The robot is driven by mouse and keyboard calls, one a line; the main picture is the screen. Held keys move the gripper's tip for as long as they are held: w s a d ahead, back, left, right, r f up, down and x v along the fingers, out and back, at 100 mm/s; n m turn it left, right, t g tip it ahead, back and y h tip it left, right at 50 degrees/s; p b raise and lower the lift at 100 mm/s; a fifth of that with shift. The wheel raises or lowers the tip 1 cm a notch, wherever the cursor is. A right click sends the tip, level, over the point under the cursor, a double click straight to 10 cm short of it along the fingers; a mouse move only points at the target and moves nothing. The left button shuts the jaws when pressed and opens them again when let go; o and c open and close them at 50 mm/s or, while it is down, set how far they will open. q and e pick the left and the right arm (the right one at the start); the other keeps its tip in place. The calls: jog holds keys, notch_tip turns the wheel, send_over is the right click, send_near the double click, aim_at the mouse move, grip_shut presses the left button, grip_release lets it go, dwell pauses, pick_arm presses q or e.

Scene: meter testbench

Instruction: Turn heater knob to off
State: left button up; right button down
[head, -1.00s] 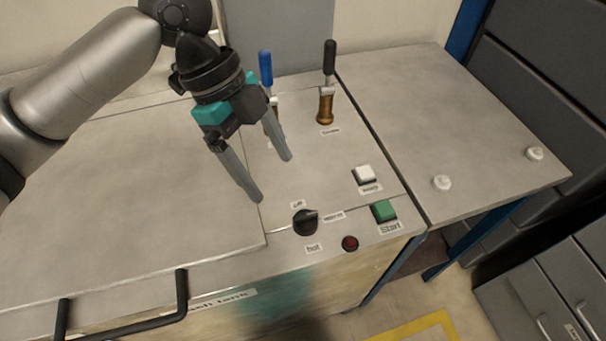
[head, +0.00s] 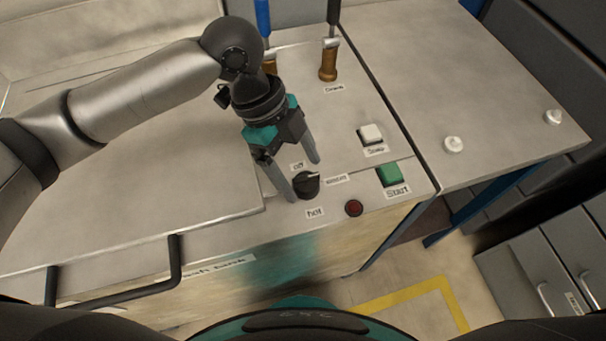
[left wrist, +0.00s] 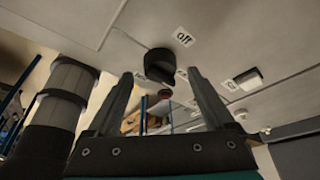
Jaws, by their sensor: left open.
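The black heater knob (head: 306,185) sits on the metal panel, with an "off" label above it, a "hot" label below it and another label at its right. Its pointer faces right, toward that right-hand label. My left gripper (head: 305,181) is open, its fingers reaching down close to the knob, one at its left and one above it at the right. In the left wrist view the knob (left wrist: 160,63) shows between and just beyond the open fingertips, and the "off" label (left wrist: 183,37) is beside it. I cannot tell whether a finger touches the knob. My right gripper is not in view.
A red button (head: 354,208), a green start button (head: 390,174) and a white button (head: 371,134) are right of the knob. Two levers stand behind, one with a brass base (head: 328,66). A black handle (head: 175,262) is at the front left.

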aim_at(306, 183)
pick_arm(q)
jog(key=shift+x, duration=0.9)
jog(key=shift+c, duration=0.3)
jog(key=c, duration=1.3)
jog(key=shift+r+n+p, duration=0.2)
jog(key=shift+n+p, duration=0.1)
jog(key=shift+p, duration=0.3)
jog(key=n+t+p, duration=0.1)
jog(key=n+p, duration=0.3)
jog(key=p, duration=0.3)
jog(key=n+t+p, duration=0.2)
jog(key=n+p, duration=0.3)
jog(key=p, duration=0.3)
jog(key=s+n+t+p, duration=0.1)
jog(key=n+t+p, duration=0.1)
jog(key=n+p, duration=0.2)
jog(key=shift+d+r+n+y+p, duration=0.15)
jog(key=shift+n+y+p, duration=0.2)
jog(key=shift+p, duration=1.3)
jog(key=shift+n+t+y+p, duration=0.3)
jog(key=shift+n+y+p, duration=0.05)
jog(key=shift+n+p, duration=0.7)
jog(key=shift+f+n+y+p, duration=0.3)
jog(key=shift+n+p, duration=0.25)
jog(key=shift+n, duration=0.25)
